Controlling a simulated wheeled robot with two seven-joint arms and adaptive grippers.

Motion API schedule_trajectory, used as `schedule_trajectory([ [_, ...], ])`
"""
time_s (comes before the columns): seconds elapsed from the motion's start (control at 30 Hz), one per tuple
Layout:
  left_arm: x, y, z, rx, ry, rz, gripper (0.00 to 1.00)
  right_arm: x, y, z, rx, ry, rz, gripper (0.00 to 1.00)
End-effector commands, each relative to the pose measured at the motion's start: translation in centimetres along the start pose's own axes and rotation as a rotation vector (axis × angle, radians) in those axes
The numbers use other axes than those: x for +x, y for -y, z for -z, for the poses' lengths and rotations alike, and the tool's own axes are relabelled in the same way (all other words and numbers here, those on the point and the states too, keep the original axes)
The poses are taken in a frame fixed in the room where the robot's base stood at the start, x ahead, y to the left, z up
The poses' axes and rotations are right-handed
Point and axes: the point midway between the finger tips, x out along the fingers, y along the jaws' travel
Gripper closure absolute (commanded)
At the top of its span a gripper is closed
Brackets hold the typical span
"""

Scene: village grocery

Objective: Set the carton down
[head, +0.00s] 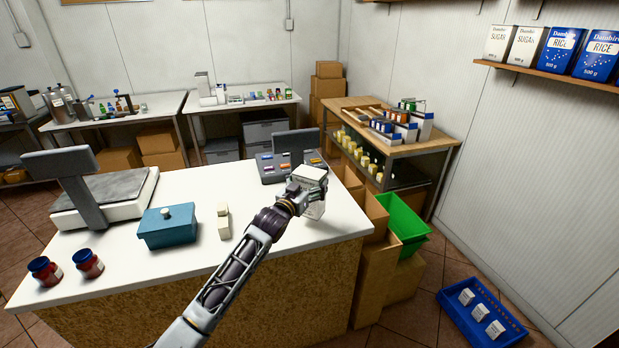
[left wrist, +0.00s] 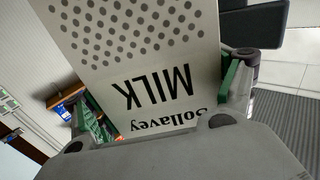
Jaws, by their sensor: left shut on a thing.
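A white milk carton (head: 314,207) is in my left gripper (head: 303,190), over the right end of the white counter (head: 290,232). In the left wrist view the carton (left wrist: 150,85) fills the space between the two fingers, with "MILK" and grey dots showing upside down. The fingers (left wrist: 165,105) with green pads press on its sides. My left arm crosses the counter from the front. I cannot tell whether the carton's bottom touches the counter. My right gripper is not in view.
A grey cash register (head: 285,165) stands just behind the carton. A cream block-like item (head: 223,222), a teal box (head: 168,227), two red jars (head: 88,263) and a scale (head: 105,195) stand to the left. The counter's right edge is close, with a green crate (head: 405,222) beyond it.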

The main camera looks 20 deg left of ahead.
Motion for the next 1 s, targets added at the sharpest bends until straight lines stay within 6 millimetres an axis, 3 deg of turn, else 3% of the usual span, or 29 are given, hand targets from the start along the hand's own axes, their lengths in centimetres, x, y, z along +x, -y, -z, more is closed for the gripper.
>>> schedule_trajectory([
  [0.6, 0.0, 0.0, -1.1, 0.001, -0.010, 0.000, 0.79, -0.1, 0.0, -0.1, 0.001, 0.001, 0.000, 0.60],
  [1.0, 0.1, 0.0, -4.2, 0.001, -0.009, 0.000, 0.79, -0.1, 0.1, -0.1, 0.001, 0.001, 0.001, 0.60],
])
